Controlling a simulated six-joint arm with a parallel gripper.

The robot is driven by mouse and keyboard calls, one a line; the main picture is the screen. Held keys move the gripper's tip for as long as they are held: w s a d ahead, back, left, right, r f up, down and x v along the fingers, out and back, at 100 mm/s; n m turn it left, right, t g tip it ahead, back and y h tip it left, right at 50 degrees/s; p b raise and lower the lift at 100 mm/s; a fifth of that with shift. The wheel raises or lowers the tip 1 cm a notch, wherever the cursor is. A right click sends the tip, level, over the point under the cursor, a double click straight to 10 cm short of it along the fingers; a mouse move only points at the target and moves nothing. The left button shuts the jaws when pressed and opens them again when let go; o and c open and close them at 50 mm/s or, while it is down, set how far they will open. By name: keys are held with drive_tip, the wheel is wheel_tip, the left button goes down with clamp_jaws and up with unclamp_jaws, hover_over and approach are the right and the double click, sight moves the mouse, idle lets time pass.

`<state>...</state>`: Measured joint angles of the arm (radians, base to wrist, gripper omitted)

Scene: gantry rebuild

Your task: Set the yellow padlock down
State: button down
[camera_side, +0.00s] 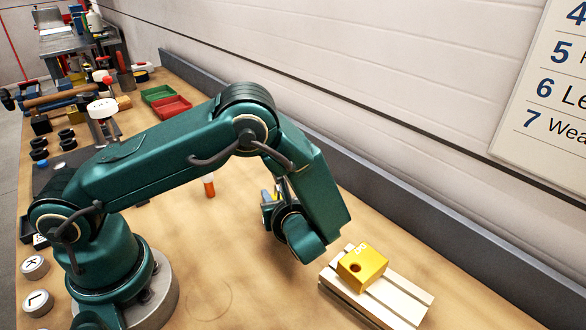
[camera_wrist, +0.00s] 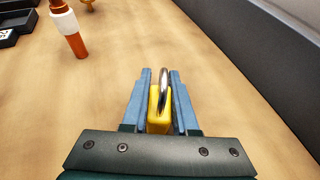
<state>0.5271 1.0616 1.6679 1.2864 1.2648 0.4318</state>
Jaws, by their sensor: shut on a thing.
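The yellow padlock (camera_wrist: 158,112), with a silver shackle, sits between the two blue fingers of my gripper (camera_wrist: 160,100) in the wrist view. The gripper is shut on it. I cannot tell whether the padlock touches the bench top.
A yellow block (camera_side: 362,266) with a hole rests on a pale slatted plate (camera_side: 410,297) at the right. An orange and white tube (camera_side: 209,186) stands left of my gripper. Red (camera_side: 171,107) and green (camera_side: 157,94) bins stand farther back. Bare wooden bench (camera_side: 235,255) lies around.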

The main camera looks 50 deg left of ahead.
drive_tip(key=c, duration=0.7)
unclamp_jaws()
drive_tip(key=shift+r, duration=0.15)
drive_tip(key=v, duration=1.1)
drive_tip(key=shift+s+d+r, duration=0.1)
drive_tip(key=shift+s+d, duration=0.1)
drive_tip(key=shift+d, duration=0.15)
drive_tip(key=s+r+n+h, duration=0.3)
drive_tip(key=n+h, duration=0.1)
drive_tip(key=n, duration=0.3)
drive_tip(key=s+a+r+n+h, duration=0.1)
drive_tip(key=s+r+n+h, duration=0.3)
drive_tip(key=n, duration=0.4)
drive_tip(key=s+a+r+n+h, duration=0.1)
drive_tip(key=s+r+n+h, duration=0.2)
drive_tip(key=n, duration=0.4)
drive_tip(key=shift+s+a+r+n+t+h, duration=0.25)
drive_tip(key=shift+r+h, duration=0.2)
drive_tip(key=shift+h, duration=0.25)
